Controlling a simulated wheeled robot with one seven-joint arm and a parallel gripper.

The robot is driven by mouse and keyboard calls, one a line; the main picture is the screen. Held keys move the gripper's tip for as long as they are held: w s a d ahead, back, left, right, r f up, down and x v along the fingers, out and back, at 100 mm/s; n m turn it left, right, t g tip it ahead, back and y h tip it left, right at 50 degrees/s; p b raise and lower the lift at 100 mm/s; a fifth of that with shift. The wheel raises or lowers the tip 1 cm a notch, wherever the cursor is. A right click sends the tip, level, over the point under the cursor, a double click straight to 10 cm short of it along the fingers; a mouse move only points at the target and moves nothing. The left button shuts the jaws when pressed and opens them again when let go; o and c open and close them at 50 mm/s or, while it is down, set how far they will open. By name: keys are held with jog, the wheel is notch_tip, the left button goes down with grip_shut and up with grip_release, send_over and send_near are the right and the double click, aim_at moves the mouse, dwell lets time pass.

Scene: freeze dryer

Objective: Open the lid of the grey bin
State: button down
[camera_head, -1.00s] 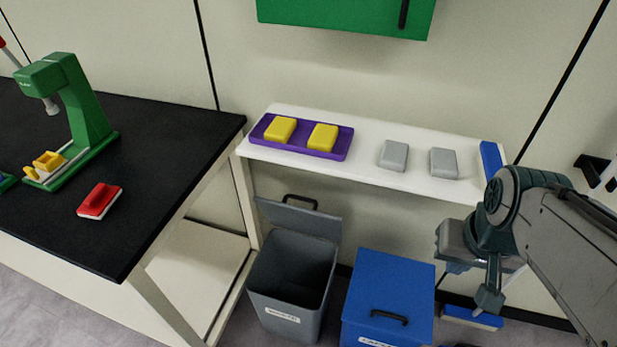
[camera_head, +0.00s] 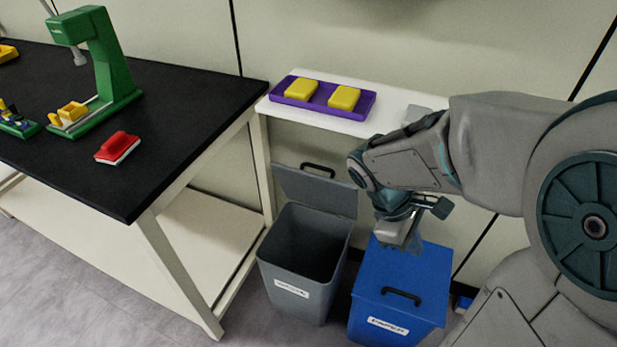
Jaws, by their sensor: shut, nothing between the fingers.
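The grey bin (camera_head: 293,299) stands on the floor right of the black-topped table. Its lid (camera_head: 315,190) is raised and tilted back behind the opening, with a black handle at its top edge, and the dark inside shows. My gripper (camera_head: 408,245) points down above the back of the blue bin (camera_head: 395,324), to the right of the grey bin and apart from its lid. Its fingers are together with nothing between them. The lower end of the gripper is small and partly hidden by its own body.
The blue bin is closed, with a black handle on its lid. A white shelf (camera_head: 390,122) above holds a purple tray (camera_head: 368,97) with two yellow blocks. The black table (camera_head: 190,125) at left holds a green press (camera_head: 112,70) and a red block (camera_head: 117,147).

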jog(key=w+a+f+n+t+h+b, duration=0.1)
jog(key=w+f+n+t+h+b, duration=0.1)
jog(key=w+f+n+h+b, duration=0.55)
jog(key=n+t+y+b, duration=0.6)
jog(key=n+t+b, duration=0.4)
jog(key=n+t, duration=1.55)
send_near(312, 182)
jog(key=w+r+n+g+b, duration=0.2)
jog(key=r+n+g+b, duration=0.1)
jog(key=w+r+n+g+b, duration=0.1)
jog(key=r+n+g+b, duration=0.1)
jog(key=shift+d+r+g+h, duration=0.15)
jog(key=shift+d+g+h, duration=0.1)
jog(key=shift+w+d+r, duration=0.2)
jog(key=shift+w+r, duration=0.2)
jog(key=shift+w, duration=0.1)
